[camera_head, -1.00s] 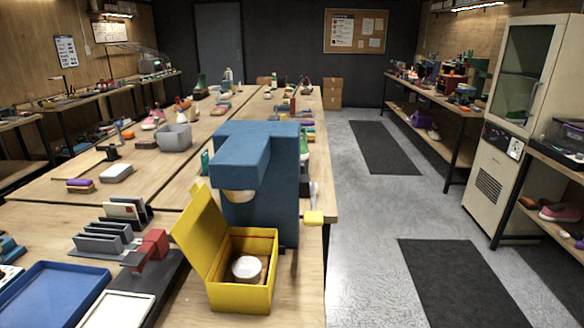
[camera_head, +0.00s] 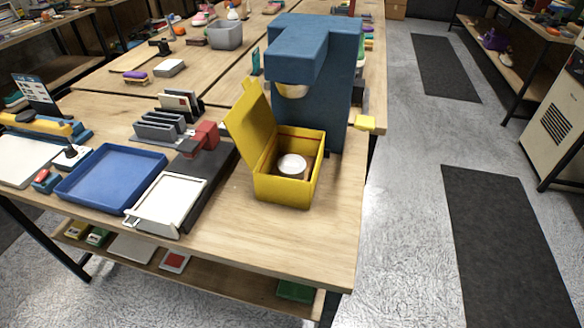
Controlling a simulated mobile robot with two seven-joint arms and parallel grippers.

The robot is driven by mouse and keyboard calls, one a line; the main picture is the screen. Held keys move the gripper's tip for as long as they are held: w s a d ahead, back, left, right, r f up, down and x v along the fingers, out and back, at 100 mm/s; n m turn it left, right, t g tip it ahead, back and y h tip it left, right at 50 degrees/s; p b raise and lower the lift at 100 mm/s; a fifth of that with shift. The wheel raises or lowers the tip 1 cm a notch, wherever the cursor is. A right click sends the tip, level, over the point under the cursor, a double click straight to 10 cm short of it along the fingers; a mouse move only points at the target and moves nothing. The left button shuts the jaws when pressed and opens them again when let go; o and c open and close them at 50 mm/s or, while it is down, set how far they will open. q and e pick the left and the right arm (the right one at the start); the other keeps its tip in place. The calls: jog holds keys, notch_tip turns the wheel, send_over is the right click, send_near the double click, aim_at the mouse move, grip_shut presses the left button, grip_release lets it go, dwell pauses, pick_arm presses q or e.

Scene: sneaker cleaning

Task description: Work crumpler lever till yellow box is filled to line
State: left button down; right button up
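The crumpler is a tall blue machine (camera_head: 325,65) on the right part of the workbench, with a pale round outlet under its overhanging head. A lever with a yellow handle (camera_head: 366,122) sticks out low on its right side. The yellow box (camera_head: 284,190) stands open in front of the machine, its lid (camera_head: 250,128) tilted back to the left. A reddish line runs along the inside of its back wall. A white-topped round thing (camera_head: 291,166) sits inside; the rest of the box looks empty. Neither of my grippers is in view.
A blue tray (camera_head: 112,178), a white tray on a dark base (camera_head: 168,200), grey slotted racks (camera_head: 165,128) and a red block (camera_head: 203,137) lie left of the box. The wood right of the box is bare. Grey floor with dark mats (camera_head: 505,240) is open at right.

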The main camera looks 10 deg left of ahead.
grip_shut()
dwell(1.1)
